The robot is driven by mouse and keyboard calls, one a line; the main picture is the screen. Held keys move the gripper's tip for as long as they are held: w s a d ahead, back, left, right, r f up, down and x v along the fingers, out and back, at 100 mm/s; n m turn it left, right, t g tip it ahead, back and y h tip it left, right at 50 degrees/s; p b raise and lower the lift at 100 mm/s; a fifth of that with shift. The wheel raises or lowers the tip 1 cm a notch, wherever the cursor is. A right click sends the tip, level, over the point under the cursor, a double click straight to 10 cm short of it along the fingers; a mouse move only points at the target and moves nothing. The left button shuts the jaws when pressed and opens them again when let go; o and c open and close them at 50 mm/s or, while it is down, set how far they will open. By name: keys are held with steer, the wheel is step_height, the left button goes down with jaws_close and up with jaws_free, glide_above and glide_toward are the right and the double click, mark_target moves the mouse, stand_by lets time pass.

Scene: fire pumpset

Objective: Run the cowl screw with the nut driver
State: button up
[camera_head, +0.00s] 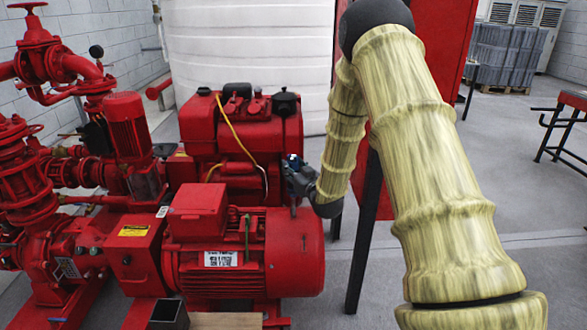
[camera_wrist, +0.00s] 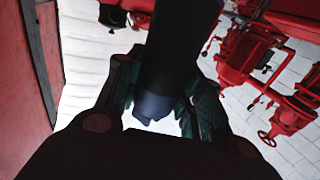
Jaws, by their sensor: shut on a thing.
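My gripper (camera_head: 299,178) is at the right side of the red engine, above the right end of the red electric motor, in the head view. In the wrist view my gripper (camera_wrist: 160,92) is shut on a thick dark cylinder with a bluish end, which looks like the nut driver (camera_wrist: 178,45). In the head view the tool is too small and dark to make out clearly. The motor's rounded end cover, likely the cowl (camera_head: 297,255), is below my gripper. I cannot make out the cowl screw in either view.
The red diesel engine (camera_head: 240,140) stands behind the motor (camera_head: 215,265). Red pumps and pipes (camera_head: 45,170) fill the left. A white tank (camera_head: 250,50) is behind. A dark table leg (camera_head: 362,235) stands to the right.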

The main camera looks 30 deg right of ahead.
mark_target(293, 157)
steer(key=shift+f, duration=0.5)
stand_by(1.9)
steer(key=shift+r, duration=0.2)
steer(key=shift+r+p, duration=2)
steer(key=shift+r, duration=0.85)
